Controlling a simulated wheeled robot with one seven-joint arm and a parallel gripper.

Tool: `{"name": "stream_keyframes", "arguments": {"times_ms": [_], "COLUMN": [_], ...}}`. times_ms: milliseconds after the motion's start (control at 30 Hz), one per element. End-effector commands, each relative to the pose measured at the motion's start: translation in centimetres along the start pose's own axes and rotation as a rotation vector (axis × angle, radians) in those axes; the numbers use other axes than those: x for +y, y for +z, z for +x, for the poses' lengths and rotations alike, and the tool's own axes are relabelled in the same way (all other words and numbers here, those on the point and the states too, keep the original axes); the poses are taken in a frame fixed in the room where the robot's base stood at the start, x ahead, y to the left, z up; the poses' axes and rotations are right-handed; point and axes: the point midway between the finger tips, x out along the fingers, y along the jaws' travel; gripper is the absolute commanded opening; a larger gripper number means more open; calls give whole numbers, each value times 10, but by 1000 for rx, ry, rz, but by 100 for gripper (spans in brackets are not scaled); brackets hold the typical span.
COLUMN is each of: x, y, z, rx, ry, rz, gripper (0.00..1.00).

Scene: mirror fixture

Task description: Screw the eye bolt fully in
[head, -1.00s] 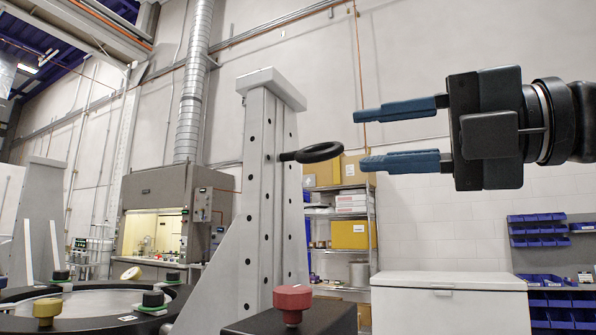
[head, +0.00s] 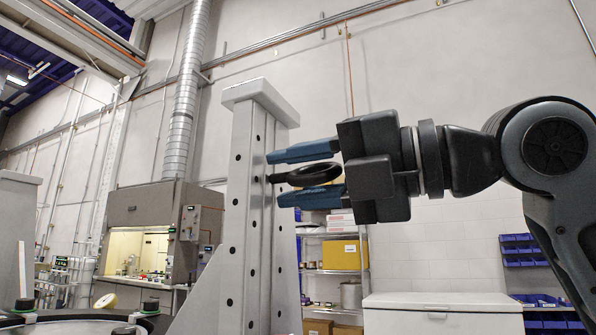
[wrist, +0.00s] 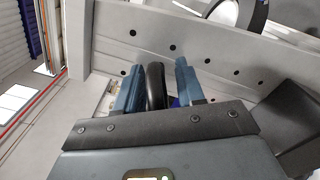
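The eye bolt (head: 312,180) is black, with a ring on a short stem that enters a hole in the grey upright post (head: 238,200). The ring lies nearly flat in the head view. My gripper (head: 275,178) is open around the ring, with one blue finger above it and one below. The fingertips reach close to the post. In the wrist view, the ring (wrist: 155,88) sits between the two fingers (wrist: 158,82), nearer the left finger, with a gap on the right. The stem is hidden there.
The post has rows of dark holes and a wider cap. A round fixture (head: 70,328) with clamps stands low at the left. A white chest (head: 440,312) and a shelf rack (head: 330,282) stand behind. The space right of the post holds my arm.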

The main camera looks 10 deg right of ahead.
Motion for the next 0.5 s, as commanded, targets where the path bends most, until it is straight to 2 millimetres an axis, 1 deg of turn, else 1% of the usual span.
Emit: {"name": "stream_keyframes", "arguments": {"times_ms": [267,500], "x": [0,0], "y": [0,0], "z": [1,1], "rx": [0,0], "ry": [0,0], "rz": [0,0], "gripper": [37,14]}}
